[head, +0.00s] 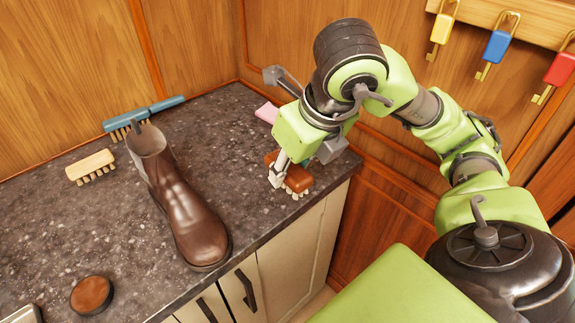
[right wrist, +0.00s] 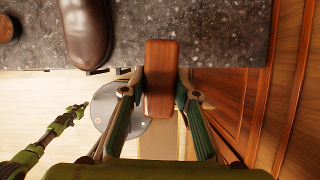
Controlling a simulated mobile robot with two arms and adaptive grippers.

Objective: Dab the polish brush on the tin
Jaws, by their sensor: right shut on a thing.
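My right gripper (head: 277,178) is shut on a brush with a brown wooden back (head: 297,179) and pale bristles pointing down. It is near the right end of the counter, close to the front edge; whether the bristles touch the counter I cannot tell. In the right wrist view the brush back (right wrist: 160,75) sits between both fingers. The round dark tin (head: 91,295) with a brown top lies at the counter's front left, well apart from the brush. The tin's edge shows in the right wrist view (right wrist: 7,27). My left arm appears there at lower left, its gripper small and unclear.
A brown boot (head: 185,205) stands between the brush and the tin. A cream brush (head: 91,166), a blue-handled brush (head: 145,115) and a pink item (head: 267,112) lie farther back on the speckled counter (head: 100,222). Wooden walls enclose the back and right.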

